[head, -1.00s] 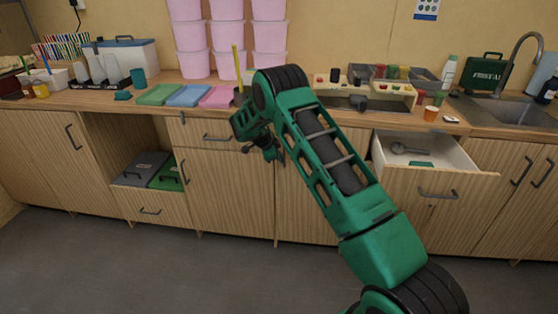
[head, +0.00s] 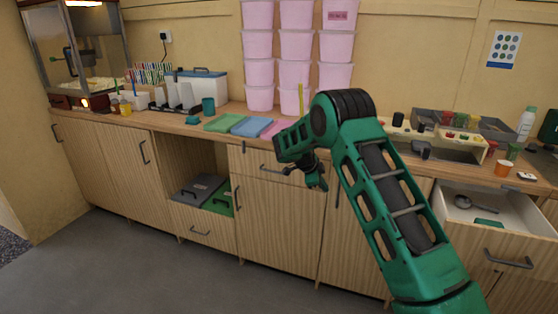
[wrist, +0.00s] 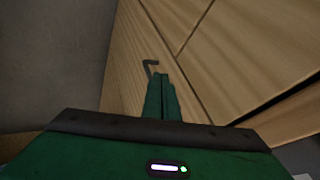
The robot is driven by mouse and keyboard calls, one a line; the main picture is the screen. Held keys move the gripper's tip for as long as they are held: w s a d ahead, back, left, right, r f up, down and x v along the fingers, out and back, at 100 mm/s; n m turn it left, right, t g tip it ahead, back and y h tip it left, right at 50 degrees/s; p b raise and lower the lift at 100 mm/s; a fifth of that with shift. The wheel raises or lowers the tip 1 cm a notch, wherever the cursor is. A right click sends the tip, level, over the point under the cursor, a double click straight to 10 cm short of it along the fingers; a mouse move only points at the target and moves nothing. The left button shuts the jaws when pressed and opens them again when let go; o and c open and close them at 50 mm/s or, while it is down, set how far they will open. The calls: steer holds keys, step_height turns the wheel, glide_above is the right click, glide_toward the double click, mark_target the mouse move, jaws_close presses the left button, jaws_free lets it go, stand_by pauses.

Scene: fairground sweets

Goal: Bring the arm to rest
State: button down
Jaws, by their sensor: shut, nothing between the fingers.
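My green arm reaches up from the lower right in the head view and bends over at a dark elbow joint. My gripper (head: 318,187) hangs at its end, in front of the cabinet fronts and below the counter edge. In the wrist view my gripper (wrist: 162,80) shows its two green fingers together with nothing between them. A dark handle (wrist: 150,67) on a wooden front shows just beyond the fingertips; I cannot tell how wide the gap is.
An open drawer (head: 490,245) with a scoop juts out at the right. The counter (head: 190,127) holds coloured cloths, pink tubs (head: 297,72) and a rack (head: 440,145). An open cubby (head: 180,155) is at the left. The grey floor (head: 150,275) is clear.

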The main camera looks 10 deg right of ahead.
steer(key=s+d+r+n+g+y, duration=0.1)
steer(key=s+d+r+n, duration=0.15)
steer(key=s+r, duration=0.5)
steer(key=s+d+r+n+y, duration=0.15)
steer(key=s+d+r, duration=0.3)
steer(key=s, duration=0.65)
steer(key=s+d+r+n+g, duration=0.1)
steer(key=s+d+r+n, duration=0.2)
steer(key=s+r, duration=0.45)
steer(key=s+a+n+y, duration=0.1)
steer(key=s+a+n, duration=0.1)
steer(key=s, duration=0.9)
steer(key=s+a+f+n+y, duration=0.1)
steer(key=s+a+n+y, duration=0.1)
steer(key=s, duration=0.9)
steer(key=s+a+f+n+y, duration=0.1)
steer(key=s+a+n, duration=0.2)
steer(key=s, duration=0.8)
steer(key=shift+s+a+n+g, duration=0.15)
steer(key=shift+a+n+g, duration=0.2)
steer(key=shift+n, duration=0.45)
